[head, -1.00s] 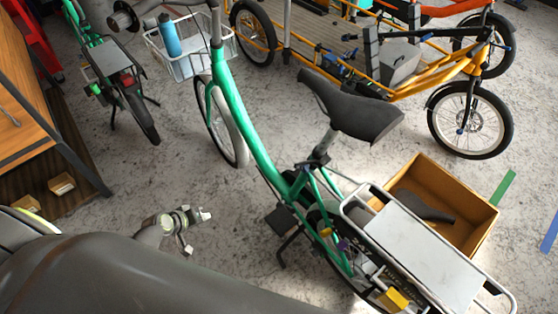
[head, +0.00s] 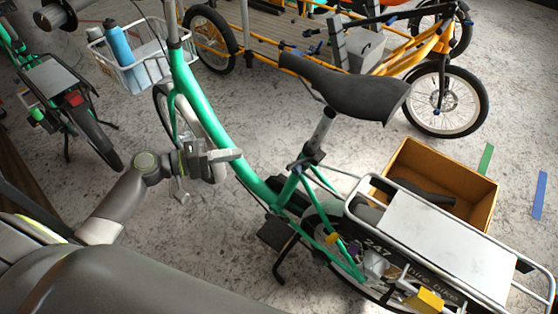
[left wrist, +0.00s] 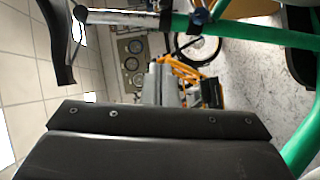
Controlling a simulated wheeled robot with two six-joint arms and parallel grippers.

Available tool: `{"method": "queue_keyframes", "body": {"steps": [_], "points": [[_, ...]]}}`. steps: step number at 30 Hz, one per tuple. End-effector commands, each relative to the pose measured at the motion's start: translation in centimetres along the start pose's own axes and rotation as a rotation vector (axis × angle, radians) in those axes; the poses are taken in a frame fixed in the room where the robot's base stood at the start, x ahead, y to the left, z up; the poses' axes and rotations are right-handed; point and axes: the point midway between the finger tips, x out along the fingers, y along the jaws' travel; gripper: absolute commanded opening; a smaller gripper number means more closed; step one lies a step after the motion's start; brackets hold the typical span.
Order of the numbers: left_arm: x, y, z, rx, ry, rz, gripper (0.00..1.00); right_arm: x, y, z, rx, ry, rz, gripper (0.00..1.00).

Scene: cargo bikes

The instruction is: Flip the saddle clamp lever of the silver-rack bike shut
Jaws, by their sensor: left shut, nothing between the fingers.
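The green bike with the silver rear rack (head: 430,235) stands in the middle of the head view. Its black saddle (head: 350,92) sits on a silver seat post (head: 321,130), and the dark saddle clamp (head: 308,157) is at the post's foot. The clamp (left wrist: 199,19) and post (left wrist: 125,18) also show at the top of the left wrist view. The lever is too small for me to tell how it stands. My left gripper (head: 236,155) is shut and empty, left of the clamp and apart from it in the picture. My right gripper is not in view.
A wooden box (head: 435,160) stands behind the rack. A front basket (head: 135,55) with a blue bottle (head: 118,42) is at upper left. An orange-yellow cargo bike (head: 405,60) stands beyond. Another green bike (head: 65,100) is at far left. Some bare floor shows between them.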

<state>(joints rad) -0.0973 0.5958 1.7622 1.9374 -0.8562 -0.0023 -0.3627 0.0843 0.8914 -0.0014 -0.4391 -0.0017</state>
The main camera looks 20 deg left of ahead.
Motion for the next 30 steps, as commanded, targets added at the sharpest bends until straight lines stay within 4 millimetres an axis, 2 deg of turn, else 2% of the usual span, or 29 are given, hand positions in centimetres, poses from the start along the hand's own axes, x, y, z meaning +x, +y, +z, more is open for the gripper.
{"method": "queue_keyframes", "body": {"steps": [7,11,17,26,27,30], "points": [[0.1,0.0,0.0,0.0,0.002,-0.001,0.0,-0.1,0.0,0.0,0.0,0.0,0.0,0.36],[1.0,0.1,-0.1,0.0,0.003,0.002,0.0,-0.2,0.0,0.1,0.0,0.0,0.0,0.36],[4.1,0.2,-0.1,-0.002,0.003,0.004,0.0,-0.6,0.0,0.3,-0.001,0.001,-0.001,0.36],[9.9,0.2,-0.1,-0.003,0.002,0.003,0.0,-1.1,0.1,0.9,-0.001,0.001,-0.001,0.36],[10.5,0.1,0.1,-0.003,0.001,0.001,0.0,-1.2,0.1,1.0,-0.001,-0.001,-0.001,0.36],[10.5,0.1,1.9,-0.003,0.002,-0.001,0.0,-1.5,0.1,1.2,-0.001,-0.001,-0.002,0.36]]}}
